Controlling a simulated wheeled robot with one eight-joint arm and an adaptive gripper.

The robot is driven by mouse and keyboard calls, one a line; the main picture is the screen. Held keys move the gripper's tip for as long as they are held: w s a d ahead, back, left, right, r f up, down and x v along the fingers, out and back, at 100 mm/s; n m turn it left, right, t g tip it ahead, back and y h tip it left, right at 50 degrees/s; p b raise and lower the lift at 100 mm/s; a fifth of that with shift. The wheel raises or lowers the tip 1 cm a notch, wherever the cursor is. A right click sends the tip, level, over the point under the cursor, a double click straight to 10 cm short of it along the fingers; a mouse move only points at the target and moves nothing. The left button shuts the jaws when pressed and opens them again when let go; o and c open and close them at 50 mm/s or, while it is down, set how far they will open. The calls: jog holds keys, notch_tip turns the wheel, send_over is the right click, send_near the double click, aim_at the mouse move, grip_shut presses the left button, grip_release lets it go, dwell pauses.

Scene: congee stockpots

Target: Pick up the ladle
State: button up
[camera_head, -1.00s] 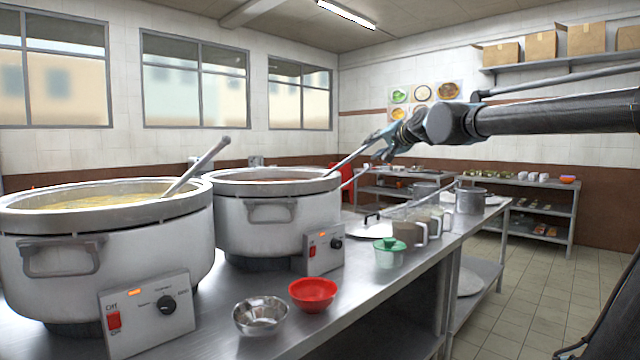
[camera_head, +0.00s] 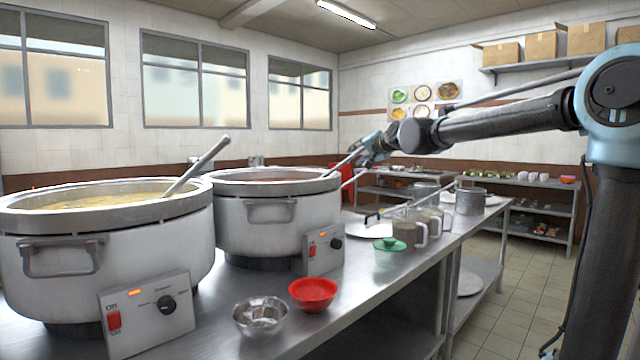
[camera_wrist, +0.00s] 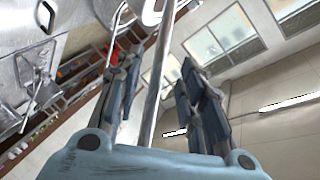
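A metal ladle handle (camera_head: 342,162) rises at a slant from the rear stockpot (camera_head: 270,185), up to my gripper (camera_head: 369,150). In the wrist view, a long metal rod, which looks like this handle (camera_wrist: 154,85), runs between the two fingers of my gripper (camera_wrist: 160,85). The fingers are apart, with gaps showing on both sides of the rod. The ladle's bowl is hidden inside the pot. Another ladle handle (camera_head: 197,165) leans out of the front stockpot (camera_head: 105,235), which holds yellowish congee.
A red bowl (camera_head: 313,294) and a metal bowl (camera_head: 260,316) stand on the steel counter (camera_head: 350,290). The floor (camera_head: 520,315) to the right is clear.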

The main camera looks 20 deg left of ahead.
aim_at(354, 156)
jog(key=shift+x, duration=2.4)
jog(key=shift+f, duration=0.2)
jog(key=shift+c, duration=0.5)
jog(key=shift+s, duration=0.1)
grip_shut()
